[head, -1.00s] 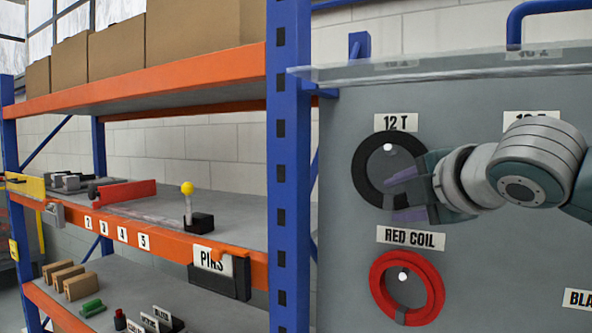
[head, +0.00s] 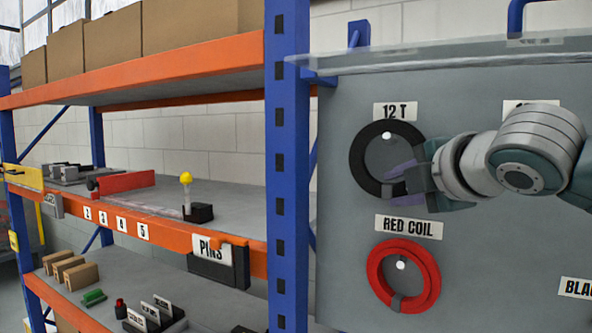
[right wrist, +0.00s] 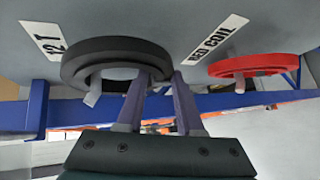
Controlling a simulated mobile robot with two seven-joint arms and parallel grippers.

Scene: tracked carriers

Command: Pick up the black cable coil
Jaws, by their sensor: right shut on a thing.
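The black cable coil (head: 358,157) is a thick black ring hanging on a white-tipped peg of the grey panel, under the label "12 T" (head: 395,111). My right gripper (head: 401,180) comes from the right and is shut on the coil's lower right rim. In the right wrist view the coil (right wrist: 88,68) has its rim between the two purple-grey fingers (right wrist: 160,84). A grey band shows on the coil. The coil still rests around or against its peg. My left gripper is not in view.
A red coil (head: 376,275) hangs just below, under the label "RED COIL" (head: 409,227). A clear ledge (head: 450,57) juts out above. A blue rack post (head: 288,180) and shelves with boxes stand at the left. A label starting "BLA" (head: 577,288) is at the lower right.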

